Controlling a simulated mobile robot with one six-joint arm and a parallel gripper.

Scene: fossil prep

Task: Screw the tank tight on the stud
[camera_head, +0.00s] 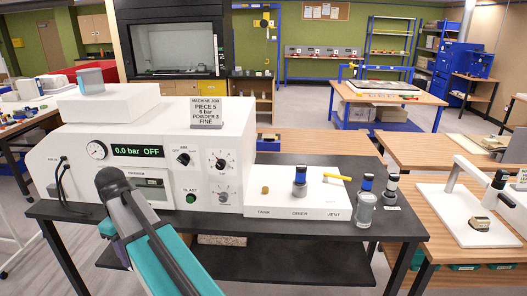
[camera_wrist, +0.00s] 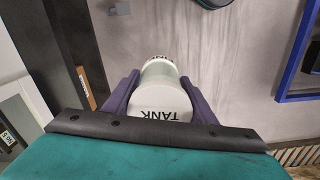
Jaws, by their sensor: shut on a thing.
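The tank (camera_wrist: 162,98) is a white cylinder with the word TANK printed on it. In the wrist view my gripper (camera_wrist: 161,80) has its two purple fingers shut on either side of it. The gripper and the held tank cannot be made out in the head view, where my arm crosses the front of the machine. The stud (camera_head: 265,190) is a small brass-coloured piece above the TANK label on the white panel (camera_head: 265,211), with nothing on it. The wrist view shows grey floor behind the tank, so the tank is apart from the stud.
The drier (camera_head: 300,182) and a yellow vent lever (camera_head: 337,178) stand right of the stud. The white machine (camera_head: 215,150), reading 0.0 bar OFF, rises on the left.

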